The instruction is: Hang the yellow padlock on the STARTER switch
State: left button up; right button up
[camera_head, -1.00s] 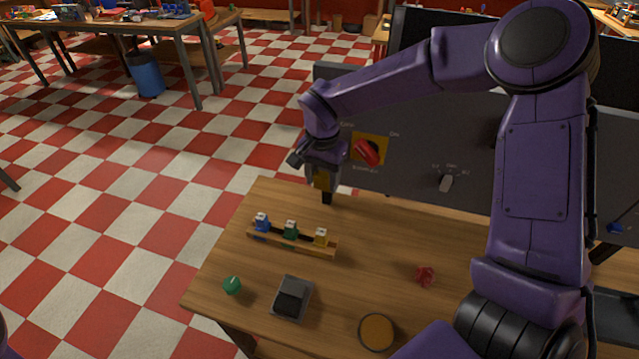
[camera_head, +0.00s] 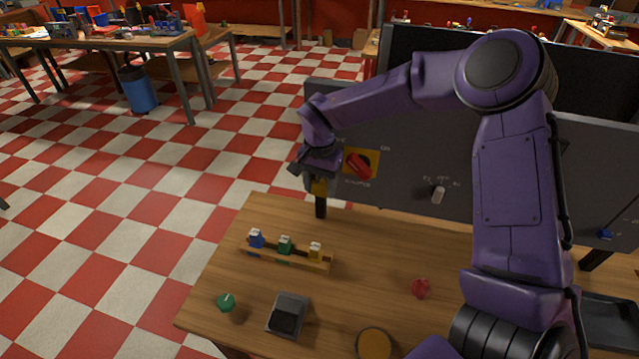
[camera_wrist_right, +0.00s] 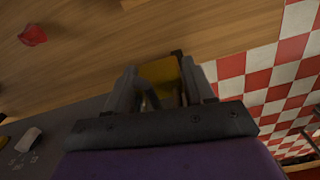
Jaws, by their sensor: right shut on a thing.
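My right gripper (camera_head: 319,179) is shut on a yellow padlock (camera_wrist_right: 164,76), held in front of the grey panel's left end. In the head view the padlock (camera_head: 319,187) is partly hidden by the gripper. Its shackle is hard to make out. Just right of the gripper, a red-handled rotary switch (camera_head: 359,166) sits on a yellow plate. A grey-white knob (camera_head: 438,194) and a blue switch (camera_head: 605,234) are further right on the panel. Their labels are too small to read, so I cannot tell which is STARTER. My left gripper is out of view.
A wooden rack (camera_head: 286,258) holds blue, green and yellow pieces on the table (camera_head: 370,250). A green piece (camera_head: 226,302), a grey-black box (camera_head: 288,314), a red piece (camera_head: 420,288) and a round brown-topped item (camera_head: 374,344) lie nearer. A dark support stands under the gripper.

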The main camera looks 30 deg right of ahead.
dwell(0.3)
jog(key=o, duration=1.2)
jog(key=shift+r, duration=0.1)
notch_tip(320, 180, up, 10)
jog(key=shift+f+b, duration=0.2)
jog(key=shift+b, duration=1)
jog(key=shift+r, duration=0.4)
